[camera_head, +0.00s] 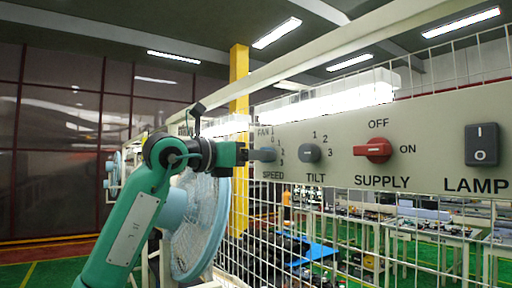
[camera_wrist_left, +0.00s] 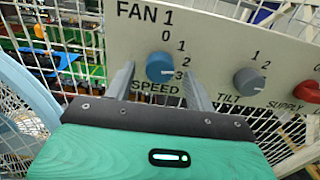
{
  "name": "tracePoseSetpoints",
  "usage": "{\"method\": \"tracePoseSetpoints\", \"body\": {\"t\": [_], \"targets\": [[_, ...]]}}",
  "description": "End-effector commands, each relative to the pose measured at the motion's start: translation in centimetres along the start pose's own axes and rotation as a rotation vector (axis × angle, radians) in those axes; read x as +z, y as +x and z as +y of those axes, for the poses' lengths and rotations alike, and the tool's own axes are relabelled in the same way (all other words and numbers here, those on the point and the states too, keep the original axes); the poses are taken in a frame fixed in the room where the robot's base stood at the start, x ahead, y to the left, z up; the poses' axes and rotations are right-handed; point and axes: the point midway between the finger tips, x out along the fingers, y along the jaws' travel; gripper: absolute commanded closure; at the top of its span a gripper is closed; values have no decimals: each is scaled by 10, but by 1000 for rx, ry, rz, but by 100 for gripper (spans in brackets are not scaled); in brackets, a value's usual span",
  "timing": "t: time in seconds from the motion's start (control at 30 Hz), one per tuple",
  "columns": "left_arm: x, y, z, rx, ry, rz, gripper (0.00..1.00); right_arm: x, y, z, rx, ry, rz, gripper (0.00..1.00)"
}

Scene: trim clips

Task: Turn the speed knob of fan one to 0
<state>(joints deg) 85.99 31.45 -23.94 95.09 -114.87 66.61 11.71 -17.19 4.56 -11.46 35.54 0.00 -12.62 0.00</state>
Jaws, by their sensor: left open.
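The speed knob of fan one (camera_wrist_left: 160,66) is a round blue knob on the grey panel, above the word SPEED. Its white mark points right and slightly down, towards the 3. The 0 is printed above it. In the head view the knob (camera_head: 267,155) is at the panel's left end, partly hidden by my gripper. My left gripper (camera_wrist_left: 159,72) is open, with one finger on each side of the knob. I cannot tell whether the fingers touch it. In the head view my left gripper (camera_head: 252,155) reaches the knob from the left. My right gripper is not in view.
Right of the speed knob are a grey tilt knob (camera_head: 310,153), a red supply switch (camera_head: 374,150) and a dark lamp rocker (camera_head: 482,144). The panel (camera_head: 435,140) hangs on a white wire fence. A caged fan (camera_head: 199,225) stands behind my left arm.

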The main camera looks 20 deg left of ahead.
Motion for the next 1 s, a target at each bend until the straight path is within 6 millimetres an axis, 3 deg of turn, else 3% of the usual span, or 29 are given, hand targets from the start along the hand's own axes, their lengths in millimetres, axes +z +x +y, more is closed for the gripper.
{"method": "tracePoseSetpoints", "body": {"t": [0.37, 0.6, 1.0], "targets": [[-1, 6, 0, 0, 0, 1, 45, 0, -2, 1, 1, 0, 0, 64], [0, 6, 0, 0, 0, 0, 90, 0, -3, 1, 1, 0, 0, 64], [-2, 6, 0, 1, -72, -1, 90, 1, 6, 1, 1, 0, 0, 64]]}}
